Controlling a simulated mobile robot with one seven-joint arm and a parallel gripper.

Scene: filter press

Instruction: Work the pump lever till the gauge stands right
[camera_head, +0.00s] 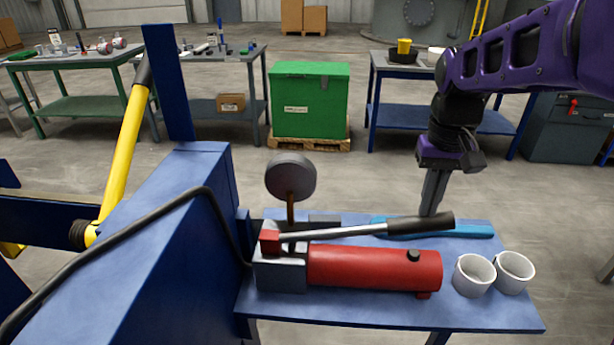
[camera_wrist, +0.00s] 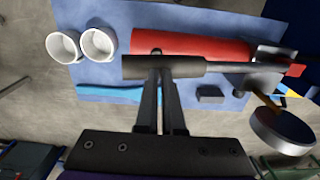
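The pump lever (camera_head: 345,231) is a steel rod with a black grip (camera_head: 432,222), lying nearly level above the red pump cylinder (camera_head: 375,267). In the wrist view the black grip (camera_wrist: 140,67) runs across the fingertips. My gripper (camera_head: 430,212) points down at the far side of the grip. Its fingers (camera_wrist: 160,82) look shut, side by side with only a thin gap, and nothing shows between them. The tips are close to the grip; I cannot tell whether they touch. The gauge (camera_head: 291,176) stands on a brass stem by the pump block; its reading cannot be made out.
Two white cups (camera_head: 474,275) stand at the right of the blue pump shelf (camera_head: 390,315). A blue strip (camera_head: 465,231) lies behind the lever. A black hose (camera_head: 120,235) runs along the blue press frame (camera_head: 150,240) at left. The space above the shelf's right end is free.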

